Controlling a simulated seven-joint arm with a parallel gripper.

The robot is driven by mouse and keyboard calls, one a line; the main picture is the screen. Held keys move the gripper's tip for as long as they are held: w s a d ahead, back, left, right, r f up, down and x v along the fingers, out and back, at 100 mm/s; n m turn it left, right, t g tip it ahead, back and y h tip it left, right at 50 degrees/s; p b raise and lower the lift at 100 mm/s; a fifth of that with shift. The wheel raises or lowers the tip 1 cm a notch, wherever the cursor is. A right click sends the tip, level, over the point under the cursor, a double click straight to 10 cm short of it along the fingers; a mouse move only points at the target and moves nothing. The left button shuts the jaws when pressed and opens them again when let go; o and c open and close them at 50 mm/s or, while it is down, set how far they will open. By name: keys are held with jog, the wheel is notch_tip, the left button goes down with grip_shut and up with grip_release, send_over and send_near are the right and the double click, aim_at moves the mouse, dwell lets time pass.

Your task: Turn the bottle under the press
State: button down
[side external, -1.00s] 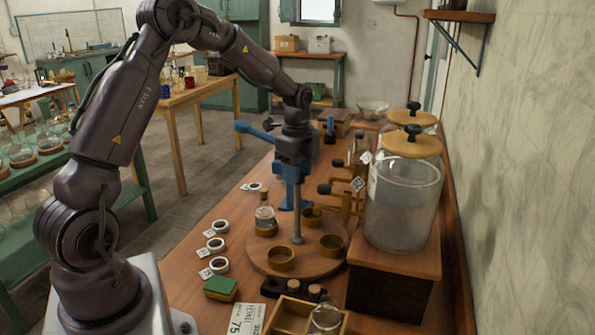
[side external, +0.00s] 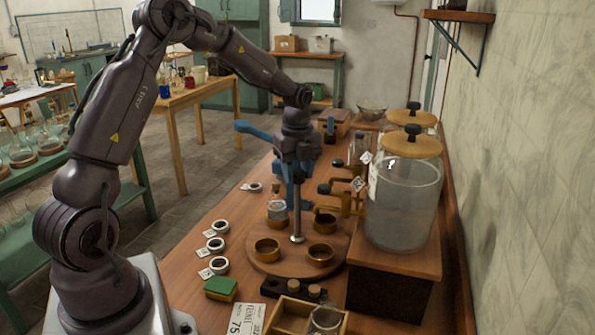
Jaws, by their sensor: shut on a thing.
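A round wooden turntable (side external: 292,262) lies on the bench and carries several brass cups, such as the front right cup (side external: 320,254) and the front left cup (side external: 266,251). A small glass bottle (side external: 277,209) stands upright in the cup at the back left. A grey metal post (side external: 297,218) rises from the middle of the turntable. My gripper (side external: 297,176) is shut on the upper end of this post, pointing down. The blue press (side external: 254,130) stands behind, with its lever out to the left. My gripper hides much of the press, and I cannot tell whether the bottle is directly under it.
A large glass jar (side external: 403,205) with a wooden lid stands on a box close at the right. Brass taps (side external: 345,190) stick out beside it. White rings (side external: 217,265), a green-yellow sponge (side external: 221,288) and a wooden tray (side external: 290,317) lie nearer the front.

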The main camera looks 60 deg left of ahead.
jog(key=shift+r+m, duration=0.2)
jog(key=shift+m, duration=0.7)
jog(key=c, duration=1)
grip_release()
jog(key=shift+f, duration=0.1)
notch_tip(320, 180, up, 13)
jog(key=shift+r, duration=0.1)
